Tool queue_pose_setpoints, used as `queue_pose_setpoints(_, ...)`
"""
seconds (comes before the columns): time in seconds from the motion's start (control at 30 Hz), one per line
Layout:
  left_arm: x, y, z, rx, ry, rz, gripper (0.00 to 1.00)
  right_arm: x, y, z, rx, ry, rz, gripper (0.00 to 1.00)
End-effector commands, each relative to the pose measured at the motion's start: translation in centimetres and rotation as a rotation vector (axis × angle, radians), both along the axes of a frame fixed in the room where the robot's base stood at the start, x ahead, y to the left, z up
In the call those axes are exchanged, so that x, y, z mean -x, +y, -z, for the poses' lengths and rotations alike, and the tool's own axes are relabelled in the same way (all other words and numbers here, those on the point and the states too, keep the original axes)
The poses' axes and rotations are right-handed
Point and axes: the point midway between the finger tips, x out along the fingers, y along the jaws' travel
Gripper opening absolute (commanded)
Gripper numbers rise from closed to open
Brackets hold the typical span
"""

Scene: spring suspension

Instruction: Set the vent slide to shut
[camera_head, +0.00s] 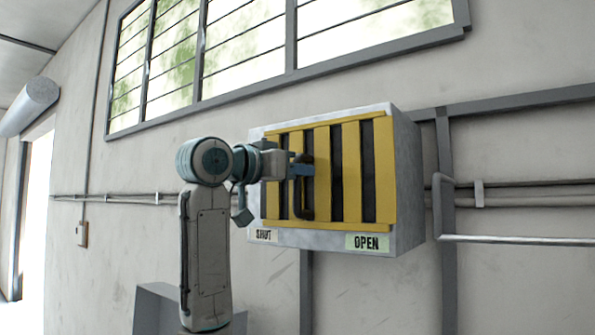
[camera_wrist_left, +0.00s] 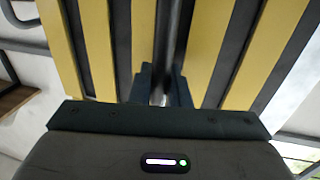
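The vent (camera_head: 408,190) is a grey box on the wall with yellow upright slats (camera_head: 352,175) and dark gaps between them. A SHUT label (camera_head: 263,235) is at its lower left and a green OPEN label (camera_head: 367,242) at its lower right. The dark upright slide handle (camera_head: 306,207) stands out from the slats, between the two labels and nearer SHUT. My left gripper (camera_head: 300,169) is at the handle's upper part. In the left wrist view, the handle bar (camera_wrist_left: 168,45) runs between the fingers of the left gripper (camera_wrist_left: 162,88), which look closed on it. My right gripper is out of view.
A barred window (camera_head: 240,45) is above the vent. Pipes and a bent metal rail (camera_head: 515,240) run along the wall to the right. A grey box-like object (camera_head: 155,305) stands low at the left. The space in front of the vent's right part is clear.

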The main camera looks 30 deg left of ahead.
Motion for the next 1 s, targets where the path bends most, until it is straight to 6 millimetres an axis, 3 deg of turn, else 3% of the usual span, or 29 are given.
queue_pose_setpoints(0.17, 0.0, 0.2, 0.0, 0.0, 0.0, -0.001, 0.0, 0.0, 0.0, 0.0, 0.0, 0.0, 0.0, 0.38)
queue_pose_setpoints(0.47, -0.4, 3.6, 0.0, 0.0, -0.001, -0.004, 0.0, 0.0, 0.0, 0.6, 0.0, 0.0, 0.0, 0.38)
queue_pose_setpoints(0.7, -0.5, 3.7, -0.2, 0.001, -0.003, -0.003, 0.0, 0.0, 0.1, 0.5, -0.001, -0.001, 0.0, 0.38)
queue_pose_setpoints(0.73, -0.4, 3.7, -0.2, 0.001, -0.003, -0.003, 0.18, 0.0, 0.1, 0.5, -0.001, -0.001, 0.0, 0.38)
queue_pose_setpoints(0.8, -0.4, 3.7, -0.2, 0.001, -0.003, -0.003, 0.32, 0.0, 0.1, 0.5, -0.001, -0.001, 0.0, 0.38)
queue_pose_setpoints(1.0, -0.5, 3.6, -0.1, 0.001, -0.002, -0.001, 0.34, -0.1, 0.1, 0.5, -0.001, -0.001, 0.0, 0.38)
